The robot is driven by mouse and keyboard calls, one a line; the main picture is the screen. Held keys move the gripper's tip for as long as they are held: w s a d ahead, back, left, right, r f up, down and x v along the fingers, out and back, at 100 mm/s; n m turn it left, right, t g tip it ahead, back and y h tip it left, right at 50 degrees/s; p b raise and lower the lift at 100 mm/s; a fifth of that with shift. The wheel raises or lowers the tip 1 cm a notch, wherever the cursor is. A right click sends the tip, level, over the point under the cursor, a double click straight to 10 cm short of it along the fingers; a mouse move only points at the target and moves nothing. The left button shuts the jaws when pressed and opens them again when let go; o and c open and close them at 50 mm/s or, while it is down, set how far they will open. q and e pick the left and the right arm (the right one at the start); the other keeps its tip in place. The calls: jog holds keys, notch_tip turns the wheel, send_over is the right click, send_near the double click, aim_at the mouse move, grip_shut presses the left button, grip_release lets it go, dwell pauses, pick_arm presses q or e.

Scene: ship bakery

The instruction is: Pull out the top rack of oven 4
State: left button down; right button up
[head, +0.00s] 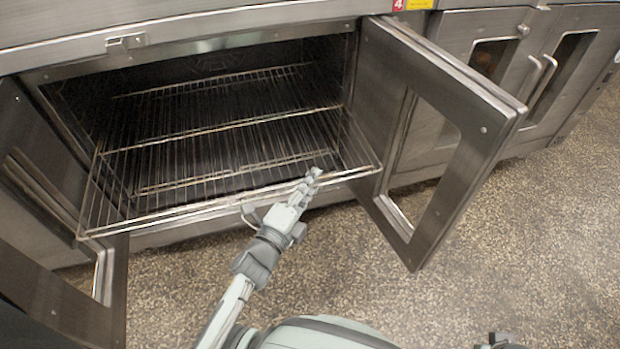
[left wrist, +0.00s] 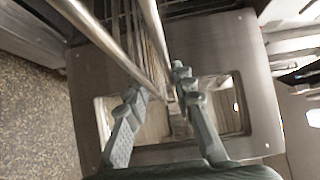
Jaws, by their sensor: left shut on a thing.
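The open oven 4 (head: 200,48) has a red label with a 4 (head: 398,4) at its upper right. Its wire top rack (head: 225,150) sticks out of the opening between the two open doors, its front edge well in front of the oven face. My left gripper (head: 311,177) is at the right part of the rack's front edge and is shut on it. In the left wrist view the fingers of the left gripper (left wrist: 158,88) stand on either side of the rack's front bars (left wrist: 150,55).
The right door (head: 465,130) stands wide open to the right of the rack. The left door (head: 50,270) is open at the lower left. More closed oven doors (head: 490,55) are at the upper right. The speckled floor (head: 530,240) is clear at the right.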

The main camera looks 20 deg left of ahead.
pick_arm(q)
jog(key=shift+s+d, duration=0.45)
jog(key=shift+s, duration=0.25)
jog(key=c, duration=1.3)
grip_release()
jog(key=shift+o, duration=0.2)
